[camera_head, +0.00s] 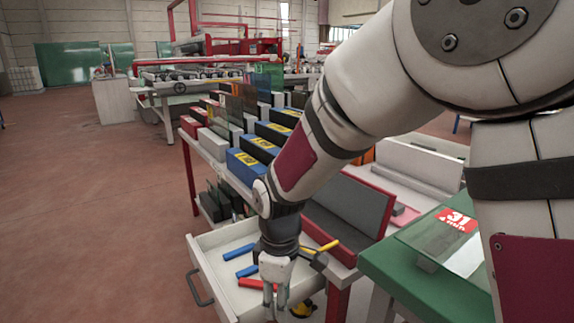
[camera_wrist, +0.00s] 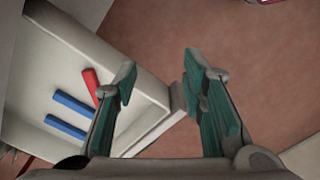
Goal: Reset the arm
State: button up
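My gripper (camera_head: 276,288) hangs from my bent arm, pointing down at the open white drawer (camera_head: 215,239). In the wrist view my gripper (camera_wrist: 160,82) has its two green-padded fingers spread well apart, with nothing between them but the drawer's edge and the floor beyond. A red bar (camera_head: 252,284) and two blue bars (camera_head: 238,252) lie in the drawer. The wrist view shows the red bar (camera_wrist: 92,87) beside the left finger and the blue bars (camera_wrist: 70,103) further left. My gripper and forearm hide part of the drawer in the head view.
A yellow-handled item (camera_head: 328,246) shows right of my wrist. A table with blue, yellow-labelled boxes (camera_head: 243,166) stands behind the drawer. A green table (camera_head: 385,262) with a glass pane (camera_head: 462,243) is close on the right. The brown floor (camera_head: 90,210) on the left is clear.

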jog(key=s+d+r+m, duration=0.7)
jog(key=s+d+r, duration=0.4)
jog(key=d+r, duration=0.2)
jog(key=s+d+r+m, duration=0.1)
jog(key=s+d+m, duration=0.3)
jog(key=s, duration=0.5)
jog(key=s+d+r+m, duration=0.1)
jog(key=s+d+m, duration=0.25)
jog(key=s, duration=0.55)
notch_tip(320, 180, up, 28)
jog(key=t+p, duration=0.4)
jog(key=p, duration=2.2)
jog(key=shift+w+f, duration=0.2)
jog(key=shift+w, duration=0.25)
jog(key=shift+c, duration=0.4)
